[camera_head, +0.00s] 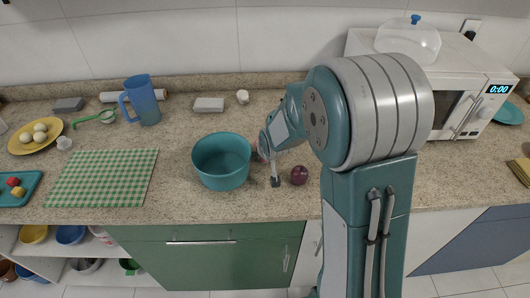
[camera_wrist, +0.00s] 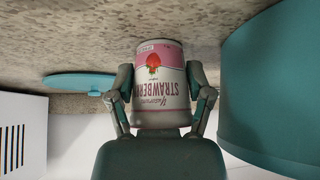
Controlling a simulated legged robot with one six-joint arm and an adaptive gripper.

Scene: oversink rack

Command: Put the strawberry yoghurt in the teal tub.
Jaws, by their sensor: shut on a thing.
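The strawberry yoghurt (camera_wrist: 160,90) is a white and pink cup with a strawberry picture. My gripper (camera_wrist: 163,80) is shut on it, one finger on each side, in the wrist view, where its lettering appears upside down. In the head view the cup is mostly hidden behind my gripper (camera_head: 268,165); only a small pinkish part shows. The teal tub (camera_head: 222,178) stands on the counter just left of my gripper. Its wall (camera_wrist: 275,90) fills the right of the wrist view. The cup is outside the tub, beside it. I cannot tell whether it touches the counter.
A dark red plum-like fruit (camera_head: 299,175) lies right of my gripper. A green checked cloth (camera_head: 102,177) lies left of the tub. A microwave (camera_head: 455,85) is at the right.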

